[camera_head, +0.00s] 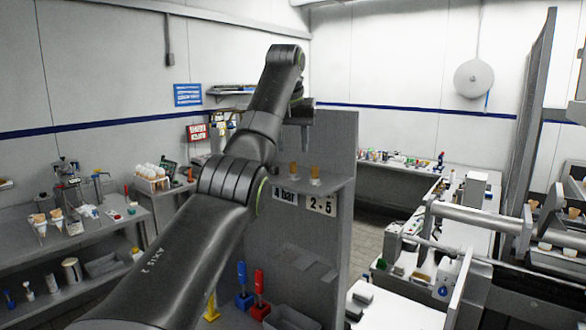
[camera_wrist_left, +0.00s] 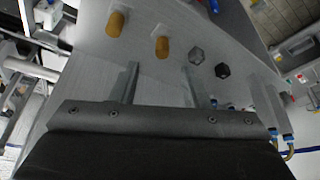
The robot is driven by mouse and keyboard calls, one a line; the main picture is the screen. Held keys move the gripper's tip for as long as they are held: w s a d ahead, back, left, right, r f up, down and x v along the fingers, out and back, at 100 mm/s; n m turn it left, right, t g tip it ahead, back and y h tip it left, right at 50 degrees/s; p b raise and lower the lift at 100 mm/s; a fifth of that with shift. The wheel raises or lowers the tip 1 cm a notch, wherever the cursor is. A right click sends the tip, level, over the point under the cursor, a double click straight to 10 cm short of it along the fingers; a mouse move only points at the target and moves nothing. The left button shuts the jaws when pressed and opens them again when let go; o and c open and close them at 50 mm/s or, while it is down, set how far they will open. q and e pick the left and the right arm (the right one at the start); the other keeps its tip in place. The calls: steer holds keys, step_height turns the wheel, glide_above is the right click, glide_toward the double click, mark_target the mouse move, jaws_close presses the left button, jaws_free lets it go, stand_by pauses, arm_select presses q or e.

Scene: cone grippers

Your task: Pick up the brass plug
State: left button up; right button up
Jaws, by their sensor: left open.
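Two brass-coloured plugs, left (camera_head: 293,169) and right (camera_head: 315,172), stand upright on pale bases on a grey shelf (camera_head: 338,184) in the head view. I cannot tell which is the brass plug of the task. In the left wrist view two brass cylinders show, one at the upper left (camera_wrist_left: 116,23) and one near the middle (camera_wrist_left: 162,46). My left gripper (camera_head: 305,138) hangs above the shelf, apart from both plugs. In the wrist view its two fingers (camera_wrist_left: 160,72) are spread with nothing between them; the middle cylinder lies beyond their tips. My right gripper does not show.
A grey hex piece (camera_wrist_left: 196,55) and a dark one (camera_wrist_left: 222,70) sit beside the cylinders in the wrist view. A tall grey panel (camera_head: 340,140) stands behind the shelf. Signs (camera_head: 320,205) hang at its front edge. Blue and red tools (camera_head: 259,282) stand below.

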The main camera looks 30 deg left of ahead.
mark_target(293, 163)
arm_select(q)
steer(key=shift+w+a+f+p, duration=0.1)
steer(key=shift+f+p, duration=0.2)
steer(key=shift+f, duration=0.45)
steer(key=p+x, duration=0.1)
steer(key=x, duration=0.1)
steer(key=shift+a+f, duration=0.1)
steer(key=shift+f, duration=0.25)
steer(key=shift+w+f+p, duration=0.15)
steer(key=shift+f+p, duration=0.2)
steer(key=shift+f, duration=0.25)
steer(key=shift+c, duration=0.2)
jaws_close()
